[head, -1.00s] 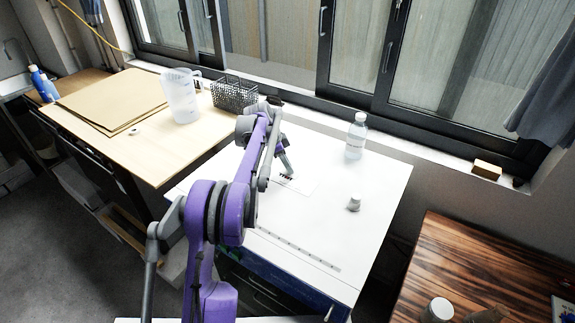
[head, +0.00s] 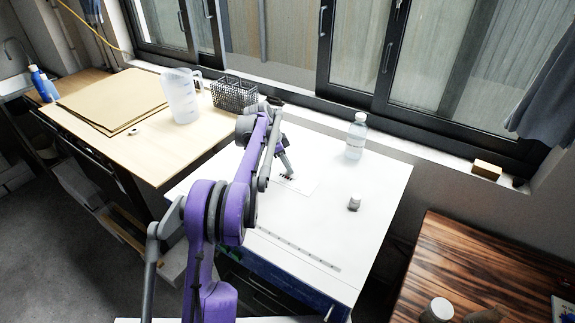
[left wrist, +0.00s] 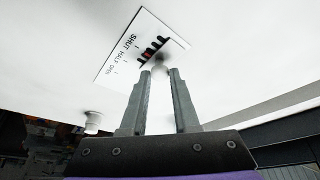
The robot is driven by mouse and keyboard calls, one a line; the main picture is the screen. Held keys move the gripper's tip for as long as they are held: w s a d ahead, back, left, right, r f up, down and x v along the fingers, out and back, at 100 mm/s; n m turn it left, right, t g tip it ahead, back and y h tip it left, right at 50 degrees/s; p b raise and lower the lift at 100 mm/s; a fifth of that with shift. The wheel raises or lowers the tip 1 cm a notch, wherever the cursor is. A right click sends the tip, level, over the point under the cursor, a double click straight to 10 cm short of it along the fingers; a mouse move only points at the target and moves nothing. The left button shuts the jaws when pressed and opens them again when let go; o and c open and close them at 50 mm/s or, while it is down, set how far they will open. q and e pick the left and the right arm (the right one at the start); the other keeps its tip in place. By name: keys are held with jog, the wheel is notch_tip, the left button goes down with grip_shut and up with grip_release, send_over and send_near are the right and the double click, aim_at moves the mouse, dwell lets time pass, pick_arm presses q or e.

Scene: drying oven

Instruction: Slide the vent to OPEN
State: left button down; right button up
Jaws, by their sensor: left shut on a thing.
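The vent plate (left wrist: 118,58) is a white label with SHUT, HALF and OPEN marks and dark slots with a bit of red, on the white oven top. It also shows in the head view (head: 304,186). My left gripper (left wrist: 159,72) points down at the slots, its fingers shut on a small grey vent knob (left wrist: 159,61) at their tips. In the head view my left gripper (head: 289,172) stands over the dark slots. The fingers partly hide the knob, and I cannot tell which mark it stands at. My right gripper is not in view.
On the white top (head: 358,240) stand a clear bottle (head: 356,136) and a small grey-capped thing (head: 354,203); a ruler strip (head: 298,249) lies near the front. A wooden table at the left holds a jug (head: 180,97) and a wire basket (head: 234,94). Windows are behind.

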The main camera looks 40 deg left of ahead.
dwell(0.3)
pick_arm(q)
jog(key=d, duration=0.6)
jog(key=shift+w+d+b, duration=0.3)
jog(key=shift+a, duration=0.1)
jog(key=c, duration=1.1)
grip_release()
jog(key=o, duration=0.4)
jog(key=shift+r, duration=0.15)
jog(key=v, duration=1)
jog(key=shift+r, duration=0.25)
